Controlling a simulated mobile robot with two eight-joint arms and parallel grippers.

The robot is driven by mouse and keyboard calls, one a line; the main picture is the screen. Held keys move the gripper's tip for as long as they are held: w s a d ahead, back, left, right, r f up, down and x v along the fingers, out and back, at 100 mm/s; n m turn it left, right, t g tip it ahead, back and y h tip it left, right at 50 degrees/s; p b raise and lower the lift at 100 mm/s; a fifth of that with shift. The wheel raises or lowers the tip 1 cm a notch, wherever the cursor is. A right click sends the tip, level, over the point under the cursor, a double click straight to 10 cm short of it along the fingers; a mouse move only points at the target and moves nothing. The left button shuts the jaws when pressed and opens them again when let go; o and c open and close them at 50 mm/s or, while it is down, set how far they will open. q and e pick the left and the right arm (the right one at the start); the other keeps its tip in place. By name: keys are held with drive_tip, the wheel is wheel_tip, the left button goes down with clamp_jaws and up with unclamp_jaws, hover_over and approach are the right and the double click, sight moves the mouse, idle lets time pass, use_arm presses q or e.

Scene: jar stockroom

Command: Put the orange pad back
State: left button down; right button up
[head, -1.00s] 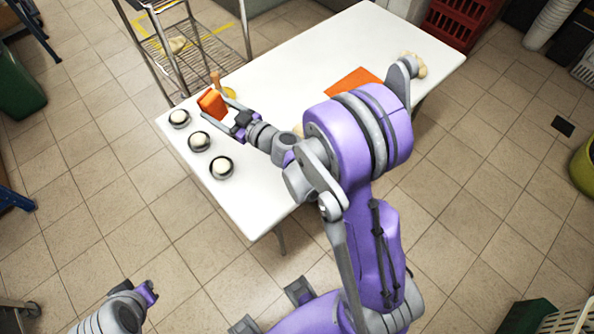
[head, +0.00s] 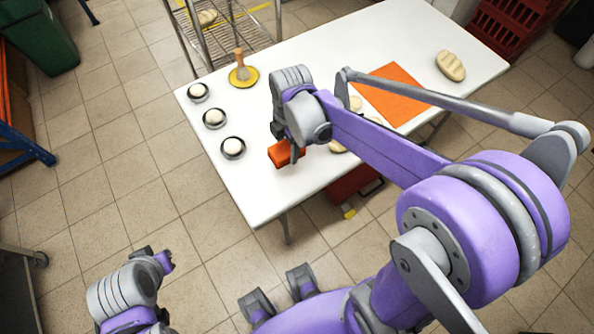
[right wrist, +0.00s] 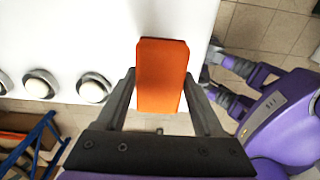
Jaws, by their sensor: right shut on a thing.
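The orange pad (head: 285,153) is a small block held in my right gripper (head: 288,150), over the near edge of the white table (head: 262,190). In the right wrist view the orange pad (right wrist: 162,75) sits between the two fingers of the right gripper (right wrist: 162,88); they are shut on its sides. A flat orange mat (head: 388,92) lies on the table behind my right forearm, partly hidden by it. My left gripper (head: 158,258) is at the lower left, away from the table; its fingers are too small to read.
Three dark dishes (head: 233,148) with pale balls line the table's left edge. A wooden-handled tool with a yellow disc (head: 243,76) stands near them. A scored loaf (head: 451,66) lies at the far right. Pale lumps (head: 355,103) sit near my forearm. A wire rack (head: 235,35) stands behind.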

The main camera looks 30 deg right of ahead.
sight(297, 171)
drive_tip(key=shift+s+d+r+h, duration=0.25)
drive_tip(key=shift+s+d+h, duration=0.05)
drive_tip(key=shift+s+d, duration=0.4)
drive_tip(key=shift+d+f, duration=0.25)
drive_tip(key=shift+d, duration=0.05)
wheel_tip(297, 171, down, 9)
drive_tip(key=shift+f+b, duration=0.2)
drive_tip(key=shift+b, duration=0.6)
drive_tip(key=o, duration=1.2)
drive_tip(key=shift+r, duration=0.1)
